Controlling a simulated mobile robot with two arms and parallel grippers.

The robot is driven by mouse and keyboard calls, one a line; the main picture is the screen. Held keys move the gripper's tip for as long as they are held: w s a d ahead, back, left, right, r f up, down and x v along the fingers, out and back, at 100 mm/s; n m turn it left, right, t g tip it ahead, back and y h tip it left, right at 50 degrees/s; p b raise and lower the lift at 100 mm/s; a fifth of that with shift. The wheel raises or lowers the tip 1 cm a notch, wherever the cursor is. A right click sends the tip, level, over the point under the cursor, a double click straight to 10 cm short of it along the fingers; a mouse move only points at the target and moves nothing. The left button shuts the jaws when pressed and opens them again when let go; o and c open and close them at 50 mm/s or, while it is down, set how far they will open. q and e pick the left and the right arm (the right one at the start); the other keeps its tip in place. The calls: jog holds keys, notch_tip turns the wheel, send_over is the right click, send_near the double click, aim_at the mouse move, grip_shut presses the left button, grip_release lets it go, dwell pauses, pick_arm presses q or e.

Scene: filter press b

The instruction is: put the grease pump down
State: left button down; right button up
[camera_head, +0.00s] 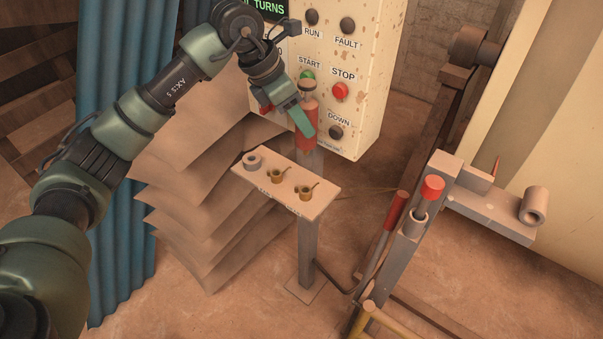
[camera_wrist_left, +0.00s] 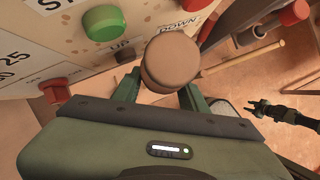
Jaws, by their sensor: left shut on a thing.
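The grease pump (camera_head: 311,108) is a red cylinder with a brown cap, which fills the middle of the left wrist view (camera_wrist_left: 171,62). My left gripper (camera_head: 305,122) is shut on it. The pump is held roughly upright in front of the control panel, above and behind the small stand (camera_head: 322,203). A clear gap to the stand's top cannot be judged. My right gripper (camera_wrist_left: 254,106) shows small in the left wrist view, well apart from the pump; its jaws are too small to judge.
The stand's top carries a grey ring (camera_head: 252,161) and two brass fittings (camera_head: 276,176). The button panel (camera_head: 370,75) is close behind the pump. At right are a red-capped post (camera_head: 432,188), a red handle (camera_head: 396,208) and a grey shelf (camera_head: 490,218) with a hollow cylinder (camera_head: 534,205).

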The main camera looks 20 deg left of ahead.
pick_arm(q)
notch_tip(320, 180, down, 14)
jog(key=p, duration=0.3)
jog(key=shift+f+p, duration=0.2)
jog(key=shift+p, duration=0.1)
jog(key=shift+f, duration=0.2)
jog(key=shift+f+b, duration=0.2)
jog(key=shift+b, duration=0.1)
jog(key=c, duration=0.8)
grip_release()
jog(key=shift+r, duration=0.1)
